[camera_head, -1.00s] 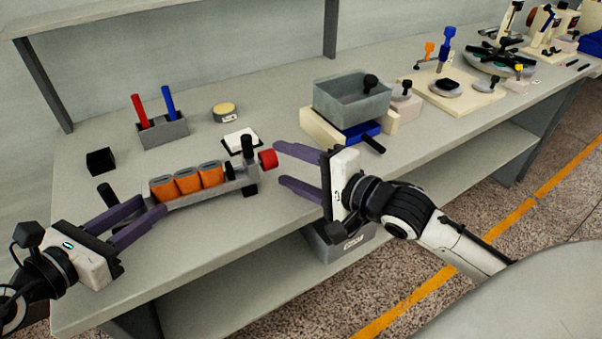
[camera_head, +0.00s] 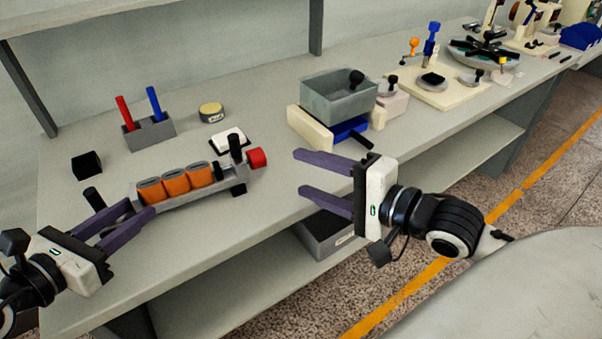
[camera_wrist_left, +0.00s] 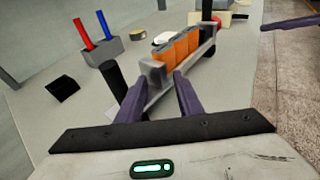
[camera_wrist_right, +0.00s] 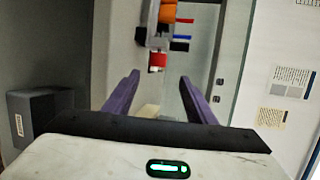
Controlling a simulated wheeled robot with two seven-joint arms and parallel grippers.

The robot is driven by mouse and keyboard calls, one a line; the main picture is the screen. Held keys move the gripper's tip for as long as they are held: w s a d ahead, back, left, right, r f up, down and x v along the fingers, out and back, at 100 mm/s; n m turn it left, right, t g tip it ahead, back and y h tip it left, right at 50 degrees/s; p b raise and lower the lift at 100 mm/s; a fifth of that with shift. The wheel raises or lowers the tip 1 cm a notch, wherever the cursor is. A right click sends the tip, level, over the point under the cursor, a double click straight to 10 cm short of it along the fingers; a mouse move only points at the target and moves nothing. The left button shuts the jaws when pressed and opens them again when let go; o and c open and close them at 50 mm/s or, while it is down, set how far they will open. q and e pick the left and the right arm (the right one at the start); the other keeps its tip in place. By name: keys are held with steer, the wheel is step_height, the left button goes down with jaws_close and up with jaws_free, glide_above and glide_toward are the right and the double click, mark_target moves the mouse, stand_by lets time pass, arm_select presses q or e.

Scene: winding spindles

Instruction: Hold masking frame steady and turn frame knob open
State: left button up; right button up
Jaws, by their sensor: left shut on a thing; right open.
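The masking frame (camera_head: 206,196) is a grey rail holding several orange spindles (camera_head: 175,183), with black posts at its ends. It lies on the bench and also shows in the left wrist view (camera_wrist_left: 207,43). Its red knob (camera_head: 257,157) is at the right end, and it shows in the right wrist view (camera_wrist_right: 157,62). My left gripper (camera_head: 142,212) is shut on the frame's left end. My right gripper (camera_head: 297,173) is open and empty, to the right of the red knob and apart from it, fingers pointing left toward it.
Behind the frame are a grey holder (camera_head: 149,134) with red and blue sticks, a black block (camera_head: 87,165), a yellow-topped round tin (camera_head: 211,112) and a white pad (camera_head: 229,141). A grey bin (camera_head: 338,97) on cream supports stands behind my right gripper. The bench front is clear.

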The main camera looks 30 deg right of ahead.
mark_target(262, 150)
steer(key=w+d+m+g, duration=0.1)
steer(key=w+d, duration=0.1)
steer(key=w, duration=0.1)
steer(key=w+d+f+m+g, duration=0.1)
steer(key=w+d+m, duration=0.1)
steer(key=w, duration=0.2)
steer(key=w+d+f+m+g, duration=0.1)
steer(key=w+d+m, duration=0.1)
steer(key=w, duration=0.1)
steer(key=shift+w+d, duration=0.15)
steer(key=shift+w, duration=0.25)
steer(key=shift+w+f+m+g+y, duration=0.1)
steer(key=shift+w+m+g+y, duration=0.35)
steer(key=shift+w+g, duration=0.65)
steer(key=w+r+g+y, duration=0.2)
steer(key=shift+a+g, duration=0.35)
steer(key=shift+g, duration=0.05)
steer(key=shift+a+r+n+g, duration=0.15)
steer(key=shift+r+n+g, duration=0.15)
steer(key=shift+g, duration=0.2)
step_height(262, 150, up, 6)
steer(key=s+n+g+y, duration=0.2)
steer(key=s+g, duration=0.1)
steer(key=g, duration=0.2)
steer(key=shift+h, duration=0.25)
steer(key=x, duration=1.1)
steer(key=shift+w+f, duration=0.1)
steer(key=shift+f, duration=0.05)
steer(key=c, duration=1)
steer(key=shift+c, duration=0.2)
